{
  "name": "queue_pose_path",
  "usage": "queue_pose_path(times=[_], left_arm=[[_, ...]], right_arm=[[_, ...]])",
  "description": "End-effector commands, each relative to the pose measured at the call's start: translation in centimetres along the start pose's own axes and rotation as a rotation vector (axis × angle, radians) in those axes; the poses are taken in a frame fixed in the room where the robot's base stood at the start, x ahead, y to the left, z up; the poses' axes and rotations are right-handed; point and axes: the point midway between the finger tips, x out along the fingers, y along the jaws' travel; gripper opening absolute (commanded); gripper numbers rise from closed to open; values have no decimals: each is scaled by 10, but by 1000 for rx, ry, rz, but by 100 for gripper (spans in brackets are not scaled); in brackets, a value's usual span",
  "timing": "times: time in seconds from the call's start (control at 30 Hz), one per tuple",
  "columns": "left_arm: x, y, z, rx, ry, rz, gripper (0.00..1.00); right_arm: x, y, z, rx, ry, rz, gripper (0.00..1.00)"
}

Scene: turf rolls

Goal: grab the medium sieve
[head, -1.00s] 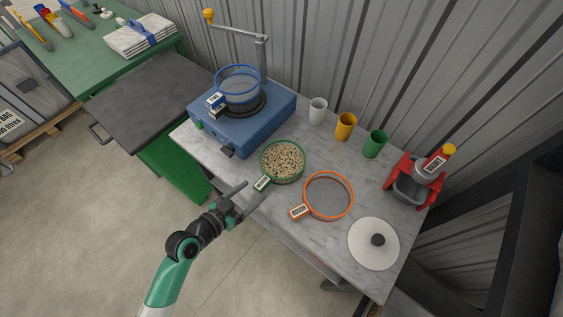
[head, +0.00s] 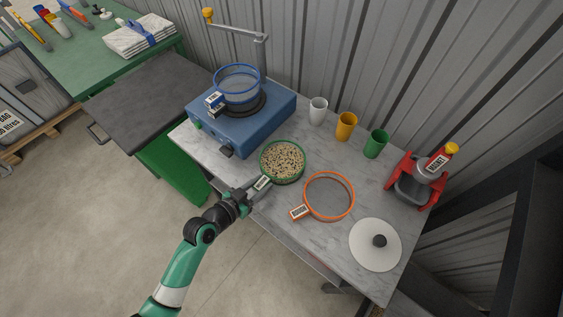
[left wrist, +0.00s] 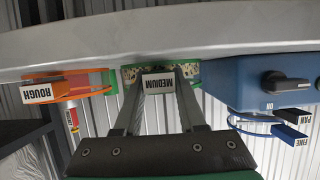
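The medium sieve (head: 282,160) has a green rim, is full of pale and dark grains, and sits near the front edge of the marble-topped table. Its handle, with a white label (head: 262,183), points toward my left gripper (head: 254,190). In the left wrist view, the label reads MEDIUM (left wrist: 158,83), and the left gripper's fingers (left wrist: 159,96) stand on either side of it. The fingers are apart with the handle between them; whether they touch it is unclear. My right gripper is in neither view.
The orange rough sieve (head: 329,196) lies just right of the medium one. A blue machine (head: 240,128) with a blue sieve (head: 239,88) stands to the left. A white lid (head: 375,244), cups (head: 346,127) and a red stand (head: 413,187) are farther right.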

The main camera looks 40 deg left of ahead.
Motion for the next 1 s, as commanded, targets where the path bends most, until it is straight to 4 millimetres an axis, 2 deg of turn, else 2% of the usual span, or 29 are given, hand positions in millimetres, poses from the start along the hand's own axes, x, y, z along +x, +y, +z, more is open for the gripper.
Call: queue_pose_path(times=[0.03, 0.17, 0.57, 0.77, 0.87, 1.0], left_arm=[[0, 0, 0, 0, 0, 0, 23], [0, 0, 0, 0, 0, 0, 0], [0, 0, -2, 0, 2, -1, 0], [-6, 0, -17, 1, 5, -1, 0], [-14, 0, -34, 1, 6, -1, 0], [-52, 1, -55, 0, 4, -3, 0]], right_arm=[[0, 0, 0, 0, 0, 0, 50], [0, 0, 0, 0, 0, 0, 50], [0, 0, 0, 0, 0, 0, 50], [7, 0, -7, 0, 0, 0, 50], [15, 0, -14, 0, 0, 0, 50], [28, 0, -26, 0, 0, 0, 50]])
